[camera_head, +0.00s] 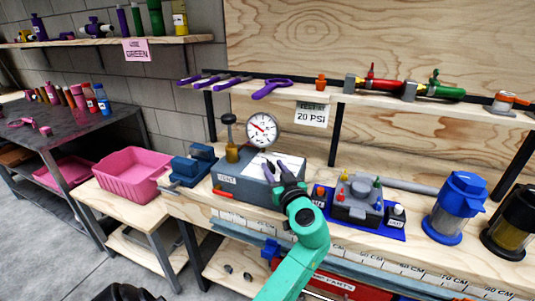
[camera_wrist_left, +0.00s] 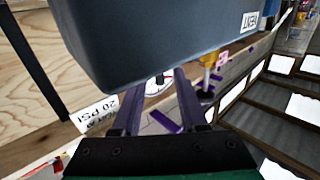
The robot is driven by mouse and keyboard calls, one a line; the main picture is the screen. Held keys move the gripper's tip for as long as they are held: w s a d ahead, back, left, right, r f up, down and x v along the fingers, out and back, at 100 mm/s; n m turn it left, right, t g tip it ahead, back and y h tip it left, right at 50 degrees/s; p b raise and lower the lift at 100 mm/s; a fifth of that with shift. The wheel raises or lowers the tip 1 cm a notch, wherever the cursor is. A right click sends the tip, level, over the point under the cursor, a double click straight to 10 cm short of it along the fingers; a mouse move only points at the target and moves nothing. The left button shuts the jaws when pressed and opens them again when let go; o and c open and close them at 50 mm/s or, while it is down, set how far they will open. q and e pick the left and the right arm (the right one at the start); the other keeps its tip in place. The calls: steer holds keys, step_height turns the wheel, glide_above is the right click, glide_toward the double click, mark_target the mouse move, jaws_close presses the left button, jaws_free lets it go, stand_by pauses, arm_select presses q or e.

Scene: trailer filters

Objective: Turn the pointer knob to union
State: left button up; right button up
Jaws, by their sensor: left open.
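My left gripper (camera_head: 278,167) reaches in over the front of a blue-grey box (camera_head: 233,182) marked VENT, which carries a round white gauge (camera_head: 262,130) and a brass valve (camera_head: 232,153) with a dark handwheel. Its dark fingers are apart. In the left wrist view, the gripper (camera_wrist_left: 157,82) also shows open, with the box (camera_wrist_left: 150,35) filling the top. A small dark stem (camera_wrist_left: 160,78) appears between the fingertips, in front of the white gauge; I cannot tell whether it is the pointer knob or whether the fingers touch it. No union marking is legible. My right gripper is not seen.
A grey fixture (camera_head: 356,211) with coloured knobs sits on a blue mat to the right, near a blue-lidded filter (camera_head: 455,208) and a black one (camera_head: 513,225). A pink bin (camera_head: 130,172) stands left. A shelf with a 20 PSI sign (camera_head: 312,114) runs above.

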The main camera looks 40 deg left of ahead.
mark_target(268, 159)
arm_select(q)
steer(key=x, duration=0.5)
steer(key=shift+s+r+p, duration=0.1)
steer(key=shift+r+p, duration=0.05)
steer(key=shift+p, duration=0.25)
steer(key=shift+w+a, duration=0.2)
steer(key=shift+a, duration=0.05)
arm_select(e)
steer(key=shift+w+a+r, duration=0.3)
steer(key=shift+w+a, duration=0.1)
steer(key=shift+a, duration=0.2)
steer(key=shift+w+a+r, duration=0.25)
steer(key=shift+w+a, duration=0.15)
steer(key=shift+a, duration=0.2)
arm_select(q)
jaws_close()
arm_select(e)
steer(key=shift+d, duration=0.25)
